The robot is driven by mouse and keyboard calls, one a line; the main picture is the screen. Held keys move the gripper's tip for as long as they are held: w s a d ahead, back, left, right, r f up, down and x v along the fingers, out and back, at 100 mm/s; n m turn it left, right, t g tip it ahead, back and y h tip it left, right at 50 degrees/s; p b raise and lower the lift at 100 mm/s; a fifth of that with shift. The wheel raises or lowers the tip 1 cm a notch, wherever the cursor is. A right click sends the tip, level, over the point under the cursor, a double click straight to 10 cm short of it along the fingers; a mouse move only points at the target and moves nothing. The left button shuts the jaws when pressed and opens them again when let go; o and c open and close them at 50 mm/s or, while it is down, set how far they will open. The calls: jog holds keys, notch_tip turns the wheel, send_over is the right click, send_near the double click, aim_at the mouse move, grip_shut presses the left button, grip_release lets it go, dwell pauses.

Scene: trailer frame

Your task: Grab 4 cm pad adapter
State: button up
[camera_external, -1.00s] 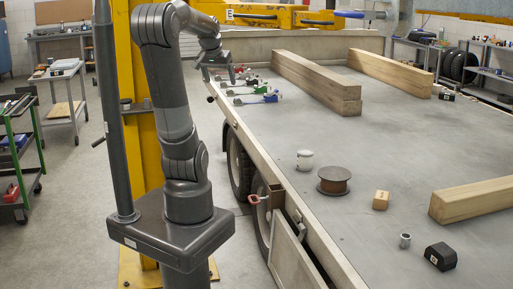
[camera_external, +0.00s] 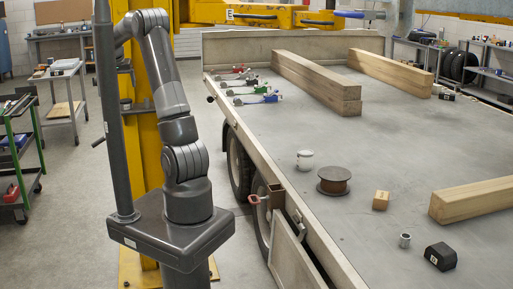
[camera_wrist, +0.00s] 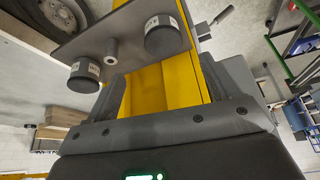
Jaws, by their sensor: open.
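Two dark round pad adapters with white labels sit on a grey plate (camera_wrist: 118,30) in the wrist view. One adapter (camera_wrist: 84,75) is at the left and the other (camera_wrist: 165,37) is at the right. The label text is too small to read, so I cannot tell which is 4 cm. My gripper (camera_wrist: 165,85) is open and empty, with its fingers apart below the plate in the picture. In the external view my gripper is hidden behind the dark column. A small shelf (camera_external: 143,108) on the yellow post holds a dark piece (camera_external: 126,103).
The yellow post (camera_wrist: 165,90) stands behind the plate. The dark column (camera_external: 107,110) is close to my arm. The trailer bed (camera_external: 370,160) at the right holds beams, straps, a spool and small parts. A green cart (camera_external: 18,150) stands at the left.

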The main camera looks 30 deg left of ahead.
aim_at(125, 100)
jog(key=x, duration=1.1)
jog(key=shift+a, duration=0.35)
jog(key=shift+r, duration=0.1)
jog(key=c, duration=1.2)
jog(key=shift+c, duration=0.6)
jog(key=shift+r, duration=0.1)
